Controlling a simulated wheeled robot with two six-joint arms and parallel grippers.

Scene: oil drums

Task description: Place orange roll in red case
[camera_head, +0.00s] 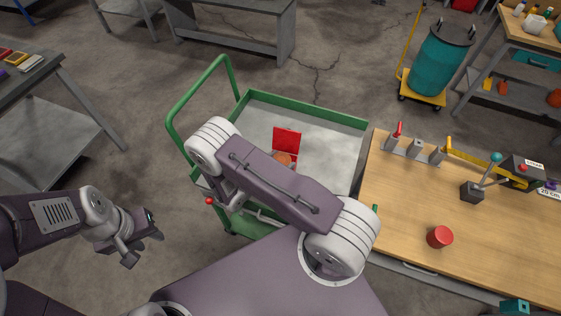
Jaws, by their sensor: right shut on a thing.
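The red case (287,138) is on the green-framed cart, with its red lid raised. A small orange roll (283,158) shows at the front of the lid, in or just over the case; my right arm hides its lower part, so I cannot tell which. My right arm reaches across the cart from the lower right, and its thick link covers the front of the case. The fingers of my right gripper are hidden under that link. My left gripper (143,248) is left of the cart over the floor, fingers apart and empty.
The green cart (338,118) has a raised rim and a tall handle at its left. A wooden workbench (400,205) stands at the right with clamps, a lever box and a red cylinder (439,237). A grey table (40,90) stands at the left, a teal drum (440,65) behind.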

